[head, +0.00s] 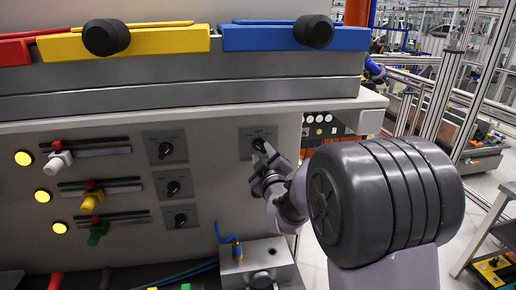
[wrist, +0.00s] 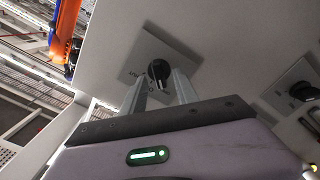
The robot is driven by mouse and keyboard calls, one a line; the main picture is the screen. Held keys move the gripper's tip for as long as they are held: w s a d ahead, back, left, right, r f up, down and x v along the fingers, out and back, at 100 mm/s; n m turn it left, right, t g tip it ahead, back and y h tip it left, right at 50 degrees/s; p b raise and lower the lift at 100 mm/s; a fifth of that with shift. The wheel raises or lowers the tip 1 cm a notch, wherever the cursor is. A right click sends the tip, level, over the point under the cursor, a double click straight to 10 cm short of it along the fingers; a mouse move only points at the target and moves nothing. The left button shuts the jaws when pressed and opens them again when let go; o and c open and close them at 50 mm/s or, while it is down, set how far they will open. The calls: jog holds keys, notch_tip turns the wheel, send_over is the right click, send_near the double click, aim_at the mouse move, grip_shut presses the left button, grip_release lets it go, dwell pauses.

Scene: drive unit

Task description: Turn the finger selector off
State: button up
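A black rotary selector knob (head: 259,144) sits on a square grey plate at the right of the panel, with labels too small to read. In the wrist view, the knob (wrist: 159,74) stands on its plate (wrist: 139,58) with a white pointer mark. My gripper (head: 264,160) is at this selector, just below it in the head view. In the wrist view, the two fingers of my gripper (wrist: 160,84) are spread, one on each side of the knob's lower part. I cannot tell whether they touch it. Which selector is named "finger" is not readable.
Three similar selectors (head: 166,150) form a column to the left; one (wrist: 302,91) shows at right in the wrist view. Sliders with white (head: 58,160), yellow (head: 91,197) and green (head: 97,231) handles are further left. A metal block (head: 258,262) with a blue hose stands below.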

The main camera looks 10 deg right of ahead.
jog(key=shift+w+d, duration=0.1)
jog(key=shift+w, duration=1.1)
jog(key=shift+c, duration=0.3)
grip_shut()
